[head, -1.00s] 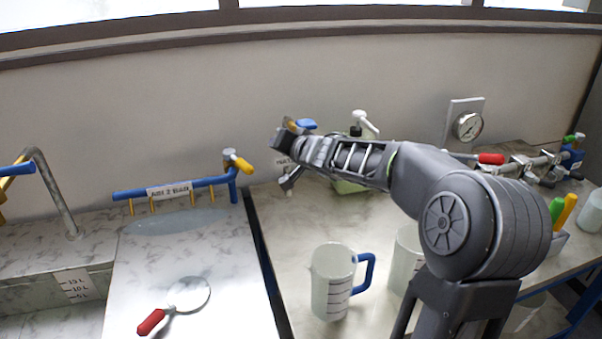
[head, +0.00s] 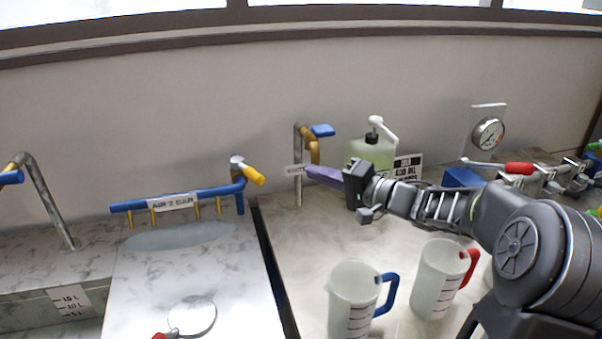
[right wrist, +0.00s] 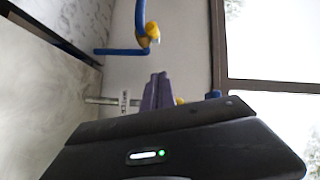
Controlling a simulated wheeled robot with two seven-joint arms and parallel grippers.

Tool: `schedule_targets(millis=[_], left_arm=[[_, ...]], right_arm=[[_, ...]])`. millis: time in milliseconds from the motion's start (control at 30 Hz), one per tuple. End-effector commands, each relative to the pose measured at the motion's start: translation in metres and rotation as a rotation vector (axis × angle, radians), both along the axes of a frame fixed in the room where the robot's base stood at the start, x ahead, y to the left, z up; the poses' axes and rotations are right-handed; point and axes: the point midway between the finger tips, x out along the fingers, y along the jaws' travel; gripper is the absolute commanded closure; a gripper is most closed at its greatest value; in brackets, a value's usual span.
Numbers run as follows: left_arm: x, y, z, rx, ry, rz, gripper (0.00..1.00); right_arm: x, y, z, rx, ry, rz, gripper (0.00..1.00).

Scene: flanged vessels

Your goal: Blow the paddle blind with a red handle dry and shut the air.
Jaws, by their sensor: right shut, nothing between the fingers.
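The paddle blind (head: 193,315) lies on the pale board at lower left: a round disc with a red handle, cut off by the frame's bottom edge. Behind it the blue air bar (head: 172,201) has several brass nozzles pointing down. Its yellow valve lever (head: 254,175) slants down to the right; the lever also shows in the right wrist view (right wrist: 152,32). I cannot tell whether air flows or the disc is wet. My right gripper (head: 312,172) is shut and empty, its purple fingers in front of the water tap (head: 299,150). My left gripper is out of view.
Two jugs, one blue-handled (head: 352,305) and one red-handled (head: 438,280), stand below my right arm. A green bottle (head: 372,150) stands behind my gripper. A red-handled lever (head: 519,168) and a gauge (head: 488,134) are at right. A blue-grey oval patch (head: 180,236) marks the board.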

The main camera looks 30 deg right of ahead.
Motion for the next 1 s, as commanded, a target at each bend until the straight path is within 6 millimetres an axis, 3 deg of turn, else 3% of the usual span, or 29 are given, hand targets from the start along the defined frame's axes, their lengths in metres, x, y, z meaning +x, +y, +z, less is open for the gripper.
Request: schedule_targets(millis=[167,533,733,1000], left_arm=[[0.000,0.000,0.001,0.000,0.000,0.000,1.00],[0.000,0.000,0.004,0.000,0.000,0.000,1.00],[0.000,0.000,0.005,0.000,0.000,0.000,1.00],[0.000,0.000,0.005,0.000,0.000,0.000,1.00]], right_arm=[[0.022,0.010,-0.002,-0.002,0.002,0.002,1.00],[0.089,0.038,-0.006,-0.002,0.001,0.004,1.00],[0.081,0.065,-0.013,0.002,0.000,0.002,1.00],[0.080,0.073,-0.016,0.000,0.001,-0.001,1.00]])
